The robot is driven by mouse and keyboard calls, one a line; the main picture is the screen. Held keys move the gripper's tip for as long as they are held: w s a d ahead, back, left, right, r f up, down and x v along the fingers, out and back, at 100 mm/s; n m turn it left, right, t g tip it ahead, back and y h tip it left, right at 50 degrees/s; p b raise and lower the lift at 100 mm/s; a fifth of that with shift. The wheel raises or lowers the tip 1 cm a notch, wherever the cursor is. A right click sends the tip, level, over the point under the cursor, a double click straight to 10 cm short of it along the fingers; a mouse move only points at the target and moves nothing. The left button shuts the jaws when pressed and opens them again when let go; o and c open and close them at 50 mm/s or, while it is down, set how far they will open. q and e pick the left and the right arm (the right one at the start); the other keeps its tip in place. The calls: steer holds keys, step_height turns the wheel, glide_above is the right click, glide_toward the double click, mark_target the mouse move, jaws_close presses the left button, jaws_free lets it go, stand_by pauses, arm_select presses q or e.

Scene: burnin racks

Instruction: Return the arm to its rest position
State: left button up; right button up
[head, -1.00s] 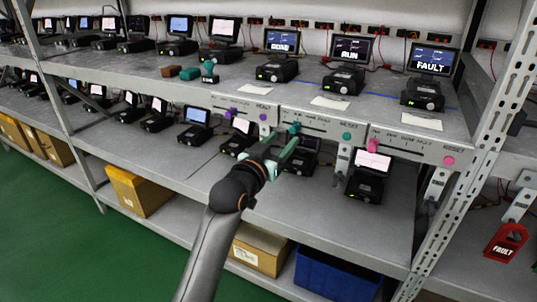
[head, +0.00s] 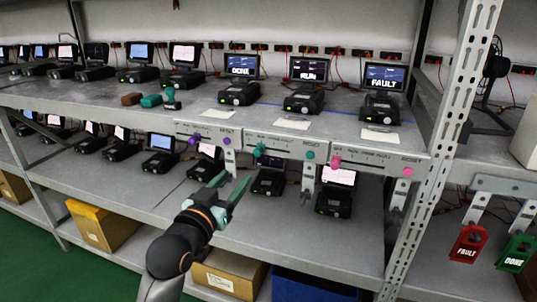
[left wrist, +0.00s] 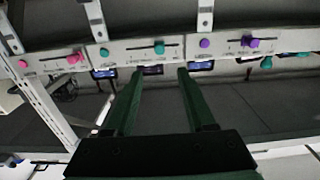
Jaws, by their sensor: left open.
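My left gripper (head: 236,178) is open and empty, in front of the rack's lower bay and below the slider panels. It also shows in the left wrist view (left wrist: 160,72), two dark green fingers apart with nothing between them. The panels on the shelf edge carry a purple slider knob (head: 193,139), a teal slider knob (head: 260,150) and a pink slider knob (head: 336,162). The left wrist view shows the pink (left wrist: 76,58) and teal (left wrist: 159,47) knobs beyond the fingers, which look clear of them. My right gripper is not in view.
Devices marked DONE (head: 239,82), RUN (head: 305,88) and FAULT (head: 384,92) stand on the upper shelf. A perforated rack post (head: 437,150) rises at right. Red (head: 468,244) and green (head: 515,252) tags hang beyond it. Boxes and a blue bin (head: 315,285) sit below.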

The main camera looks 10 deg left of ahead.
arm_select(q)
steer(key=s+d+f+g+p, duration=0.15)
steer(key=s+f, duration=0.25)
steer(key=f, duration=0.4)
steer(key=s+f+g+p, duration=0.3)
steer(key=f, duration=0.6)
steer(key=s+d+f+g+p, duration=0.1)
steer(key=s+f+g, duration=0.1)
steer(key=s+f, duration=0.5)
steer(key=s+d+f+g+p, duration=0.1)
steer(key=s+f+g+p, duration=0.1)
steer(key=s+f, duration=0.5)
steer(key=s, duration=0.5)
steer(key=shift+s+d+f+m+h+p, duration=0.15)
steer(key=shift+s+f+m+h+p, duration=0.15)
steer(key=shift+s+f+m, duration=0.1)
